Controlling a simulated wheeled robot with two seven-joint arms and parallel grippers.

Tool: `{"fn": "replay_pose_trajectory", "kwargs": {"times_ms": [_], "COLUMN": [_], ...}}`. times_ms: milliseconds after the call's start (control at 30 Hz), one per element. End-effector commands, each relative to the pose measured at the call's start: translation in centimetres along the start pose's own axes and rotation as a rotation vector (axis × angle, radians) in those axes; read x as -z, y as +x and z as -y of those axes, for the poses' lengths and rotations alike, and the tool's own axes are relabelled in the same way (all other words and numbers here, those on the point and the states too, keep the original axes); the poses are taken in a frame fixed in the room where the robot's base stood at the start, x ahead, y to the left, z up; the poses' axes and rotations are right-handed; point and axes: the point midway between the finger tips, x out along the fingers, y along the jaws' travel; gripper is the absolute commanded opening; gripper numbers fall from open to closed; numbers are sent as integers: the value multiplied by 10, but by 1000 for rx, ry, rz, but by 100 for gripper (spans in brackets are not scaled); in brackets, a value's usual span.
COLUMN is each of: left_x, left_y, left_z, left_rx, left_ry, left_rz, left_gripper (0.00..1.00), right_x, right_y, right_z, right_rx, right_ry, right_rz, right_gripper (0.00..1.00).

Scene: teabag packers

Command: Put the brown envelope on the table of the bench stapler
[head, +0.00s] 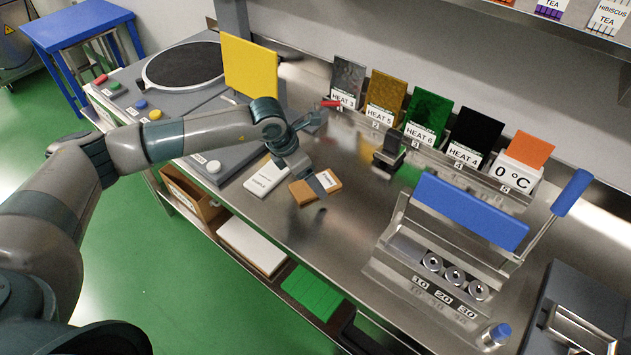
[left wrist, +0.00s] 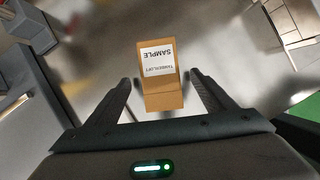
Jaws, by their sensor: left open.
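The brown envelope (head: 301,193) lies on the steel bench with a white SAMPLE label. It also shows in the left wrist view (left wrist: 163,101), ahead of the fingers and between their lines. My left gripper (head: 314,154) is open and empty, over the bench beside the envelope; one finger partly covers the envelope in the head view. In the left wrist view my open left gripper (left wrist: 166,88) has a finger on either side of the envelope. A small dark device (head: 389,152) stands to the right and may be the bench stapler; I cannot tell for certain. My right gripper is not in view.
A white packet (head: 266,177) lies left of the envelope. Coloured plates in a labelled rack (head: 430,150) stand behind. A blue-barred press (head: 470,212) stands at right, with a grey machine (head: 580,320) beyond it. Bare bench lies between envelope and press.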

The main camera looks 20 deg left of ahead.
Motion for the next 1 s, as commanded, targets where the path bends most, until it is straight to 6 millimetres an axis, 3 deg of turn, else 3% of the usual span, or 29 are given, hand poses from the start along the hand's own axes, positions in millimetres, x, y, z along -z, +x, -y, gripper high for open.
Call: {"fn": "replay_pose_trajectory", "kwargs": {"times_ms": [233,700,900,1000], "left_x": [0,1,0,0], "left_y": [21,23,23,22], "left_z": [0,0,0,0], "left_rx": [0,-1,-1,-1], "left_ry": [-2,-1,-1,-1], "left_rz": [-1,-1,-1,-1], "left_gripper": [77,77,33,29], "right_x": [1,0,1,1], "right_y": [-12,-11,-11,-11], "right_z": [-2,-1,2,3], "right_rx": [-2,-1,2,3], "right_ry": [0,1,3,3], "right_rz": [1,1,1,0], "right_gripper": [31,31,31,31]}}
